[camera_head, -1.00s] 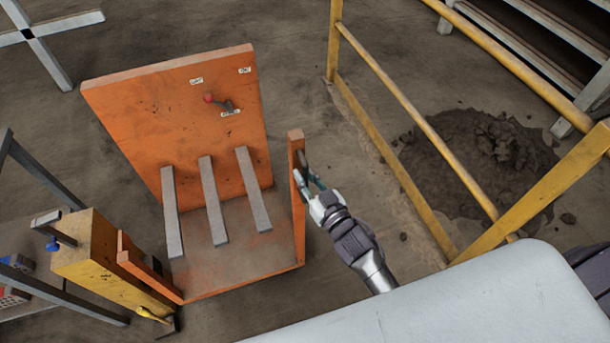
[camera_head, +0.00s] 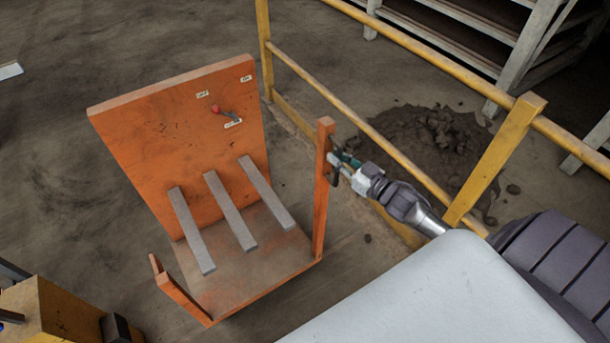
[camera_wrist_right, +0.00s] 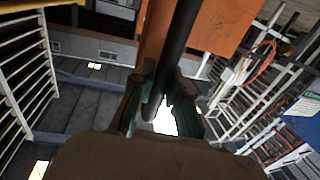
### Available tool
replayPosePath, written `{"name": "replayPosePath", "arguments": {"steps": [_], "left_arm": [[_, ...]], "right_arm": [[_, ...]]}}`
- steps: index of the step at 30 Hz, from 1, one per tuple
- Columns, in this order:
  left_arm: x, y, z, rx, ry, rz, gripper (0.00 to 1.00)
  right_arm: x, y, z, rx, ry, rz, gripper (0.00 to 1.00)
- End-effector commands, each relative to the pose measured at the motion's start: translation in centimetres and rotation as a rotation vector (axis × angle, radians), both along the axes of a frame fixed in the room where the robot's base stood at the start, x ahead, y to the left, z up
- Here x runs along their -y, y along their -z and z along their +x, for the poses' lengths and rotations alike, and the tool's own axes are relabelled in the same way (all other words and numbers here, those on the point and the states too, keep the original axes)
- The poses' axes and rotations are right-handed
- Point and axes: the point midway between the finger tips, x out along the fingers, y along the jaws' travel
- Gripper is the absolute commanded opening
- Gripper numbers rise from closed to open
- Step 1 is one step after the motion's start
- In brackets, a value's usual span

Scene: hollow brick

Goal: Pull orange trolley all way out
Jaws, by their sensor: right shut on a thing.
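The orange trolley (camera_head: 180,140) stands on the floor at the left middle of the head view. It has a tall back panel with a small red-tipped lever (camera_head: 224,113), three grey bars (camera_head: 230,212) across its bed, and an orange post (camera_head: 322,190) at its near right corner. My right gripper (camera_head: 338,168) is at that post, shut on a dark handle on its right side. In the right wrist view the dark handle (camera_wrist_right: 176,50) runs between the fingers (camera_wrist_right: 160,110), beside the orange post. My left gripper is not in view.
A yellow railing (camera_head: 345,113) runs close along the right of the trolley and my arm. A dirt pile (camera_head: 430,140) lies behind it. A yellow block (camera_head: 50,315) stands at the lower left. The floor left of the trolley is clear.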

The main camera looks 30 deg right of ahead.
Motion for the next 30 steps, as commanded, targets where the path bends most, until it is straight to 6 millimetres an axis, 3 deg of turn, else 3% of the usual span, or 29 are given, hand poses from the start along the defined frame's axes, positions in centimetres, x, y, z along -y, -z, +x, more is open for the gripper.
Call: {"name": "replayPosePath", "arguments": {"steps": [1, 6, 12, 19, 30], "left_arm": [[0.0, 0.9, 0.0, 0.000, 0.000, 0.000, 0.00], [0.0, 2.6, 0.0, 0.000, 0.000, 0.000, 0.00], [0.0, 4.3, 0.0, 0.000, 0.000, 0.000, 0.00], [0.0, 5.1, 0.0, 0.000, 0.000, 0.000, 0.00], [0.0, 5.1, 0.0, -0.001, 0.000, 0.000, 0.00]], "right_arm": [[2.1, 0.3, 0.2, 0.003, 0.002, -0.009, 0.00], [7.1, 0.3, 0.4, 0.004, 0.003, -0.007, 0.00], [11.3, 0.2, 0.5, 0.004, 0.002, -0.003, 0.00], [13.6, 0.0, 0.5, 0.004, -0.001, 0.000, 0.00], [14.1, 0.0, 0.5, 0.002, 0.000, 0.000, 0.00]]}}
